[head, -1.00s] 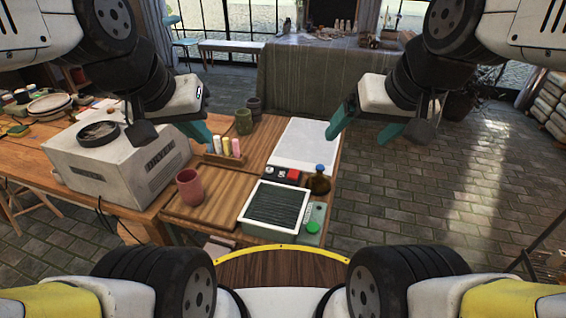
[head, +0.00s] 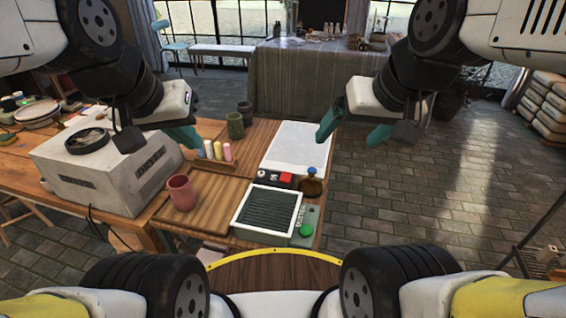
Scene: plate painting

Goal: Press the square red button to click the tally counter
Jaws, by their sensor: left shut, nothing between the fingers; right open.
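The square red button (head: 286,178) sits on a small dark tally counter (head: 265,176) on the table, between the white board and the ribbed tray. My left gripper (head: 198,137) is shut and empty, above the table to the upper left of the button, near the colored sticks. My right gripper (head: 348,136) is open and empty, to the upper right of the button, past the table's right edge. Neither gripper touches the counter.
A brown bottle (head: 312,183) with a blue cap stands just right of the red button. A grey box (head: 60,160) stands left.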

